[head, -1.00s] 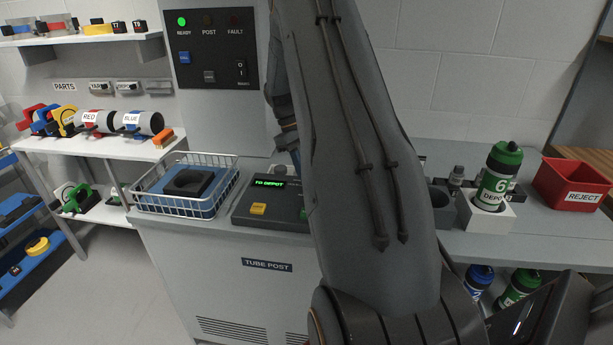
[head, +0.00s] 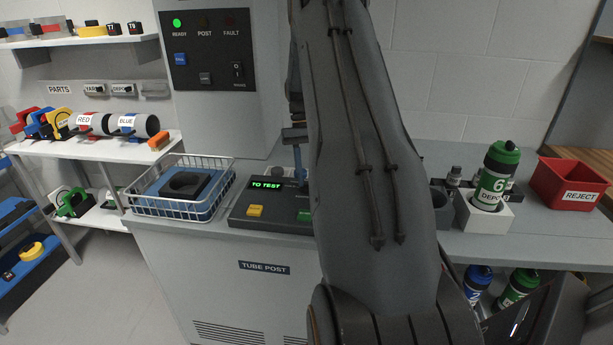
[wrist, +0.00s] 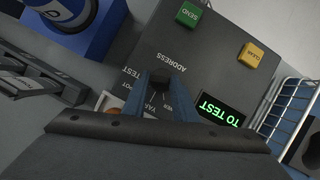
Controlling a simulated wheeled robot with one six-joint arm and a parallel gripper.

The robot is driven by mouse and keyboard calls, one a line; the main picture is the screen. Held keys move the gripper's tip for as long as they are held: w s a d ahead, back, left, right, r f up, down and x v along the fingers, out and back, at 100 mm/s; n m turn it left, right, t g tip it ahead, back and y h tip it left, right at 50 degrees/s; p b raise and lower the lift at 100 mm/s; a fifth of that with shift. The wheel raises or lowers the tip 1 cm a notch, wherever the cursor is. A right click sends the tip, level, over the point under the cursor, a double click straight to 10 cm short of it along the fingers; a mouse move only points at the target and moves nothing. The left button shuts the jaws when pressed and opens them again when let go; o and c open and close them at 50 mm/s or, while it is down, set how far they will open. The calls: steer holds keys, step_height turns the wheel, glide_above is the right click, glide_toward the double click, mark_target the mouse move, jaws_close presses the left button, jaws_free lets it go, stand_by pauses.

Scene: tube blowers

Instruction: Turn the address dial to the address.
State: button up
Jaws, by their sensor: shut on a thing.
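The address console (head: 262,212) sits on the tube post cabinet, and its green display (head: 267,184) reads TO TEST. In the wrist view the display (wrist: 217,112) also reads TO TEST, upside down. The dark address dial (wrist: 160,77) is between the two blue fingers of my gripper (wrist: 160,84), which is shut on it. Dial labels such as TEST (wrist: 131,75) show around it; others are partly covered by the gripper. In the head view my arm hides the dial. A green-capped carrier (head: 492,180) marked 6 DEPOT stands upright in a white holder (head: 478,218).
The yellow CLEAR button (wrist: 250,55) and green SEND button (wrist: 188,14) are on the console near my fingers. A wire basket (head: 180,205) stands left of the console. A red REJECT bin (head: 570,184) is at the far right. The READY lamp (head: 177,23) is lit green.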

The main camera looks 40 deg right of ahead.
steer(key=shift+s, duration=0.1)
stand_by(0.4)
steer(key=o, duration=1)
steer(key=shift+o, duration=0.2)
steer(key=shift+r, duration=0.1)
steer(key=b+v, duration=0.2)
steer(key=v, duration=0.5)
steer(key=shift+r, duration=0.3)
steer(key=shift+d, duration=0.15)
